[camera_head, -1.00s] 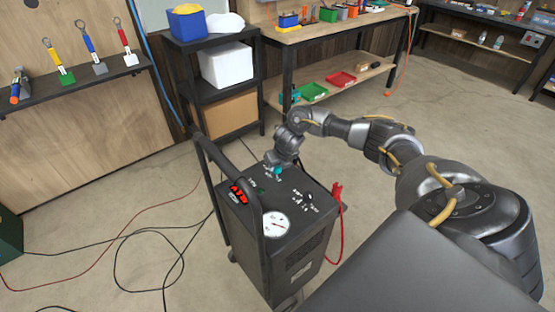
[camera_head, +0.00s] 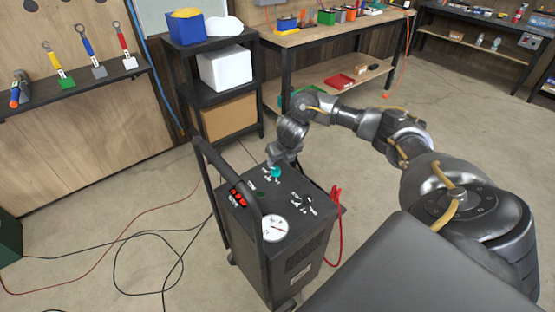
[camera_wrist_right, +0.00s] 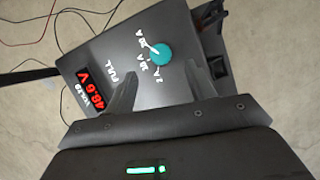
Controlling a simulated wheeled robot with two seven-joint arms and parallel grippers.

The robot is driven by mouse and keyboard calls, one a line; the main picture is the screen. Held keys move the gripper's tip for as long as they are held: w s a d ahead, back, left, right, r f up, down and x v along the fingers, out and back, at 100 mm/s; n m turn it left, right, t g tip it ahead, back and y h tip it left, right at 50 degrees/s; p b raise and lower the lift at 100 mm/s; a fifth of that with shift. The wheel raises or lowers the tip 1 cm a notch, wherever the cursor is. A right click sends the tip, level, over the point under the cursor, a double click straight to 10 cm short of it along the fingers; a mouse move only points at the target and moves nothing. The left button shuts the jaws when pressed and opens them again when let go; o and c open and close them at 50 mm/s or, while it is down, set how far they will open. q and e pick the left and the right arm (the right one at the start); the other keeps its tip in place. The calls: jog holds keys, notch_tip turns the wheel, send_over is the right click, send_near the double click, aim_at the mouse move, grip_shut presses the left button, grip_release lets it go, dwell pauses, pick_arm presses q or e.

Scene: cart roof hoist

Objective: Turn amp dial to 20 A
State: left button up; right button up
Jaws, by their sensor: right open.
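The black charger cart (camera_head: 275,222) stands on the floor with its panel facing up. The teal amp dial (camera_head: 275,172) sits at the panel's far edge. In the right wrist view the dial (camera_wrist_right: 162,53) has a white pointer toward the upper left, near the upper of several amp labels; I cannot tell exactly which value it marks. My right gripper (camera_head: 287,157) is just behind the dial. In the wrist view its two open fingers (camera_wrist_right: 158,80) show either side below the dial, with nothing between them. My left gripper is out of view.
The cart's handle (camera_head: 228,178) rises on its left. A red clamp cable (camera_head: 336,215) hangs on the right. Cables lie on the floor to the left.

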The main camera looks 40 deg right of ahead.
jog(key=v, duration=0.3)
jog(key=shift+s+r, duration=0.2)
jog(key=shift+r, duration=0.1)
dwell(0.4)
